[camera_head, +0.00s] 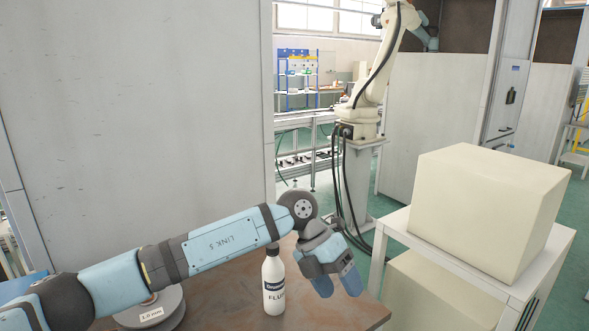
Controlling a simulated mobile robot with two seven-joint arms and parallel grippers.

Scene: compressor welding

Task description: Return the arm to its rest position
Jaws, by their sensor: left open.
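My left arm reaches in from the lower left across the brown table (345,312). My left gripper (338,284) hangs at the arm's end, pointing down over the table's right part. It is open, with a narrow gap between its blue fingers, and nothing shows between them. A white bottle (274,284) with a dark cap and a "FLUX" label stands upright on the table, just left of the gripper. My right gripper is not in view.
A grey round spool (165,312) marked "1.0 mm" sits on the table under my left arm. A large cream box (488,208) stands on a white shelf rack (548,268) at right. A white industrial robot (372,85) stands behind. A grey panel (140,130) fills the left background.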

